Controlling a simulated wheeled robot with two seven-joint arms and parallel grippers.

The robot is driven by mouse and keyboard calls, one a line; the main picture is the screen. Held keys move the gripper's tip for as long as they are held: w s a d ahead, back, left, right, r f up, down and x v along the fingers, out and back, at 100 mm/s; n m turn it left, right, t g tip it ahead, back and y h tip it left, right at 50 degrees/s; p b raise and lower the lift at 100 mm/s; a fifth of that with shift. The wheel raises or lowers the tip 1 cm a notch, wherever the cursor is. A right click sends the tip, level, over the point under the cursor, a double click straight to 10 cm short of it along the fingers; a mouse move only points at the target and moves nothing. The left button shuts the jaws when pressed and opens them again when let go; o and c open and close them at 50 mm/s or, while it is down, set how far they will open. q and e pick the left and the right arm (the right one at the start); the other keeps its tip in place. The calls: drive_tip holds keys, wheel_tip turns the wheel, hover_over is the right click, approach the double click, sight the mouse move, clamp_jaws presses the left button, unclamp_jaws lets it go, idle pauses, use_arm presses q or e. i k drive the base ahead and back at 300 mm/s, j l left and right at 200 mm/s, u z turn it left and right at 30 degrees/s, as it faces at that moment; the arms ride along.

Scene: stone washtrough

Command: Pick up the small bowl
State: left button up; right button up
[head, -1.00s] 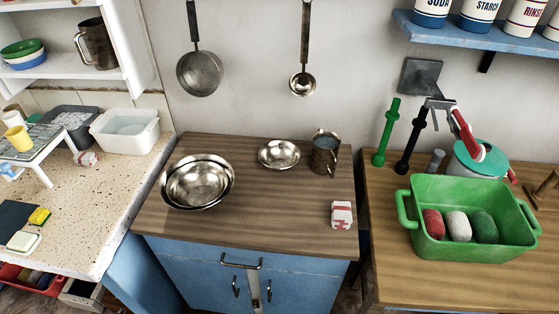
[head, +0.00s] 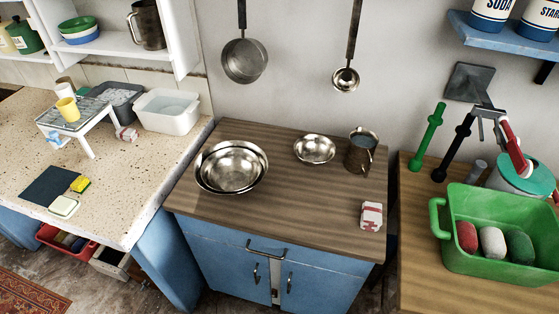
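The small bowl (head: 315,149) is shiny metal and sits upright on the wooden top of the blue cabinet, towards the back. A larger metal bowl (head: 205,180) stands to its left, with another metal bowl (head: 236,165) nested inside it. Neither of my grippers shows in the head view.
A metal mug (head: 360,151) stands just right of the small bowl. A red-and-white box (head: 371,216) lies near the right front edge. A pan (head: 245,61) and a ladle (head: 346,78) hang on the wall behind. The middle and front of the wooden top (head: 290,205) are clear.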

sight(313, 150)
drive_tip(key=i+j+z, duration=0.1)
drive_tip(key=j+z, duration=0.15)
drive_tip(key=j, duration=0.6)
drive_tip(key=j+z, duration=0.2)
drive_tip(key=j, duration=0.6)
drive_tip(key=j+z, duration=0.25)
drive_tip(key=j, duration=0.6)
drive_tip(key=k+j+z, duration=0.25)
drive_tip(key=j, duration=0.55)
drive_tip(key=i+j, duration=0.05)
drive_tip(key=i, duration=0.05)
